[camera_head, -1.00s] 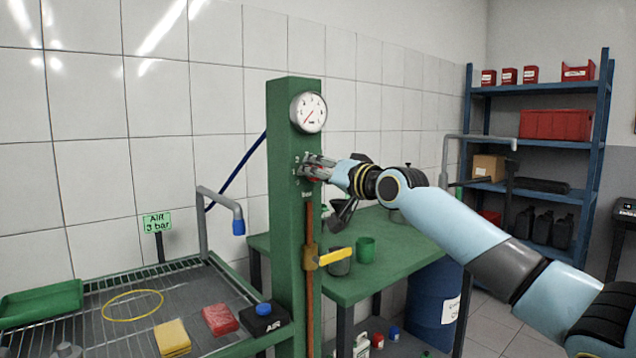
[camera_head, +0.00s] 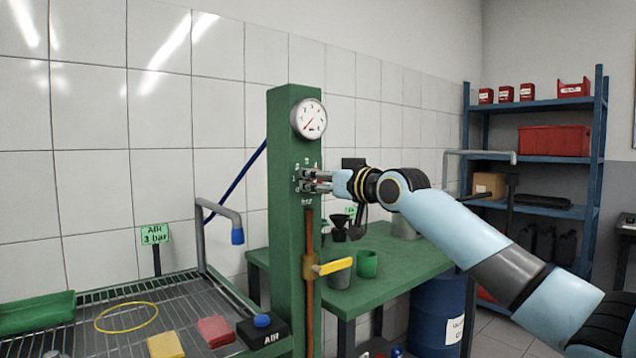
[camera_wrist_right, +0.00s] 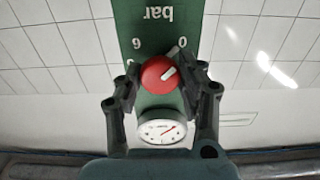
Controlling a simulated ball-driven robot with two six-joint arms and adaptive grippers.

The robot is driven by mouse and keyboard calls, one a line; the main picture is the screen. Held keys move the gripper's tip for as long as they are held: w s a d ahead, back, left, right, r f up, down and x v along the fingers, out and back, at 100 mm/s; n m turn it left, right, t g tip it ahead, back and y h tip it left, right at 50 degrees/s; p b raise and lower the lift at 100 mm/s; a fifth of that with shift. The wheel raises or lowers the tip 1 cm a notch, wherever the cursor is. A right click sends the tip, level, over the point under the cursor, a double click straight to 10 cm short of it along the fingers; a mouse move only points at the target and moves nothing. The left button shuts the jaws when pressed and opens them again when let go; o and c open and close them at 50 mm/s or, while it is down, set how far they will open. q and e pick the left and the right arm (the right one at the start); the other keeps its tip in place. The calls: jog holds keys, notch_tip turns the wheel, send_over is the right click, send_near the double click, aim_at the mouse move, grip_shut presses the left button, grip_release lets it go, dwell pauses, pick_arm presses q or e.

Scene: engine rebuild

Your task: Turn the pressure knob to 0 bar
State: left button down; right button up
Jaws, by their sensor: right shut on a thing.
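The red pressure knob (camera_wrist_right: 156,76) sits on the green post (camera_head: 283,225) below the round white gauge (camera_head: 309,118). My right gripper (camera_head: 305,181) reaches it from the right and is shut on it, a finger on each side. In the right wrist view, which shows the panel upside down, the knob's white mark points right and slightly up, on the side of the printed 0. The fingers hide part of the scale. The gauge (camera_wrist_right: 161,132) has its red needle toward the lower left in the head view. My left gripper is not in view.
A yellow-handled valve (camera_head: 335,267) juts from the pipe below the knob. A green bench (camera_head: 400,272) with cups stands behind my right arm. A wire-rack table (camera_head: 185,295) with an "AIR 3 bar" sign (camera_head: 154,234) is at left.

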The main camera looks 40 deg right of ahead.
jog(key=shift+f, duration=0.2)
jog(key=o, duration=1.2)
jog(key=shift+r, duration=0.1)
jog(key=shift+c, duration=0.2)
jog(key=s, duration=0.7)
jog(key=shift+s+d, duration=0.3)
